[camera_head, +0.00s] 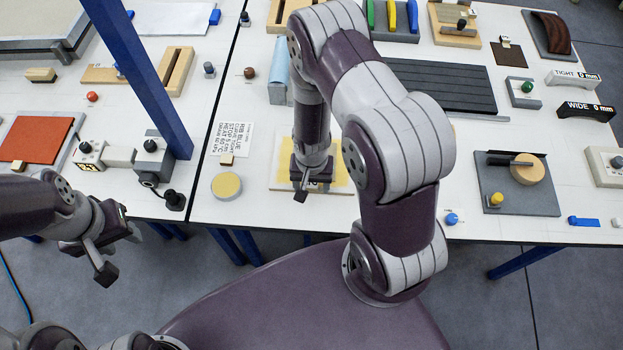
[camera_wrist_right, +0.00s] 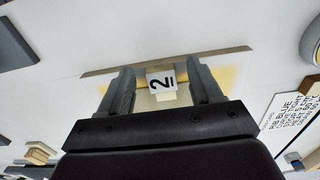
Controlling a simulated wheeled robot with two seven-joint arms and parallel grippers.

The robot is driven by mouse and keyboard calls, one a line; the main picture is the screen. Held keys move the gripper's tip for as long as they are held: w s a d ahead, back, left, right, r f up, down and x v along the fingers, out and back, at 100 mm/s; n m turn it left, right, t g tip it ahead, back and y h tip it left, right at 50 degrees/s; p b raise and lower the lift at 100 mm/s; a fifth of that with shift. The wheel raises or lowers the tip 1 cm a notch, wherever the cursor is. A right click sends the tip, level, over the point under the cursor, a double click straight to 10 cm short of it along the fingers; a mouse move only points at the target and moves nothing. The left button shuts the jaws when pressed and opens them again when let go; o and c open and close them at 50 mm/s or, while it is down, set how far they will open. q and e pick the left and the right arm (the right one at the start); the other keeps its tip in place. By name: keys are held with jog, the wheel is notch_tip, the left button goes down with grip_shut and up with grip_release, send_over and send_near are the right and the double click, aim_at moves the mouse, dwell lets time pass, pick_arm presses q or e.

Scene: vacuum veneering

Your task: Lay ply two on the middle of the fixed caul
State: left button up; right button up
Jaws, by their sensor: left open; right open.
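A pale sheet with yellow patches (camera_head: 342,178) lies on the table in front of me, partly hidden by my right arm. A small block with a tag marked 2 (camera_wrist_right: 162,82) stands on it in the right wrist view. My right gripper (camera_head: 308,187) is over this sheet, open, with its fingers on either side of the tagged block (camera_wrist_right: 160,92). I cannot tell whether they touch it. My left gripper (camera_head: 102,250) is open and empty, over the floor before the table's front edge. A dark grooved slab (camera_head: 450,88) lies behind my right arm; I cannot tell whether it is the fixed caul.
A yellow-topped round pad (camera_head: 226,186) and a printed card (camera_head: 233,138) lie left of the sheet. A blue post (camera_head: 140,75) rises at left near a control box (camera_head: 152,155). A grey plate with a wooden disc (camera_head: 528,170) lies at right.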

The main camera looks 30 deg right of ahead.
notch_tip(320, 180, up, 13)
jog(key=b, duration=0.1)
jog(key=shift+f+b, duration=0.2)
jog(key=shift+b, duration=0.1)
jog(key=s+r+n+b, duration=0.1)
jog(key=n, duration=0.1)
jog(key=s+a+r+n+t+b, duration=0.1)
jog(key=n+b, duration=0.1)
jog(key=s+a+n+b, duration=0.1)
jog(key=s+n+b, duration=0.1)
jog(key=shift+a+r+n, duration=0.2)
jog(key=shift+r+n, duration=0.1)
jog(key=shift+r, duration=0.1)
jog(key=shift+s, duration=0.1)
dwell(0.4)
